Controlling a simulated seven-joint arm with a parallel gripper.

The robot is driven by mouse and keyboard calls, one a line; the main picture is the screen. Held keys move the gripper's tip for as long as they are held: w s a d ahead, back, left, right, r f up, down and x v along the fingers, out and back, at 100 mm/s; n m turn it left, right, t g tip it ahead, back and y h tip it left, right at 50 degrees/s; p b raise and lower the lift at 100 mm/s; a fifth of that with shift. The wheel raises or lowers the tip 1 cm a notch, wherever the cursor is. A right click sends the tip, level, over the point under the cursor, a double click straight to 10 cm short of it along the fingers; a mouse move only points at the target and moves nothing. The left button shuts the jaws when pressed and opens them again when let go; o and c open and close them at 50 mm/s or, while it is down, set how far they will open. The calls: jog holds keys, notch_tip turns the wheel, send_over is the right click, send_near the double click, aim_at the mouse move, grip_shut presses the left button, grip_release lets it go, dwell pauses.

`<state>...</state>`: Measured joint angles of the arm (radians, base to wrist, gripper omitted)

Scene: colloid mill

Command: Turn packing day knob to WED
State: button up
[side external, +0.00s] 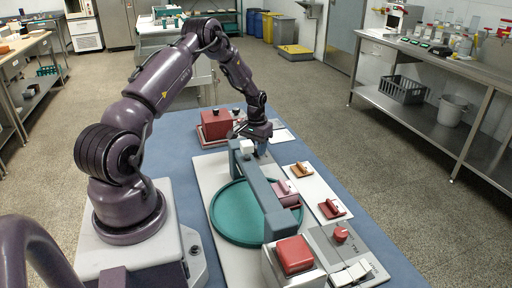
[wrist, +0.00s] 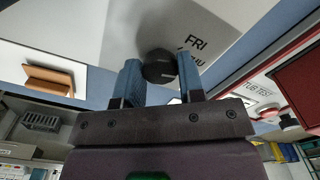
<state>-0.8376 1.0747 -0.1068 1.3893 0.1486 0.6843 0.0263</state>
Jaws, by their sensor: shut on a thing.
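The dark round packing day knob (wrist: 158,66) stands on a pale panel (wrist: 120,35) in the wrist view. The label FRI is printed beside it, with another label partly cut off below. My gripper (wrist: 160,75) has one blue-grey finger on each side of the knob and is shut on it. The knob's pointer cannot be made out, so its setting is unclear. In the side view my gripper (side external: 262,150) reaches down behind the far end of the grey-blue bar, and the knob is hidden there.
A grey-blue bar (side external: 262,195) spans a teal round plate (side external: 229,222) close to my gripper. A red box (side external: 215,123) stands behind. Small orange (side external: 301,170) and red (side external: 332,209) blocks lie to the right. A red knob (side external: 341,235) is at the front.

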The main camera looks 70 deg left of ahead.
aim_at(256, 149)
jog(key=shift+m, duration=0.3)
jog(key=m, duration=0.6)
dwell(0.4)
jog(key=o, duration=0.9)
jog(key=shift+r, duration=0.1)
notch_tip(256, 149, up, 13)
jog(key=shift+f, duration=0.1)
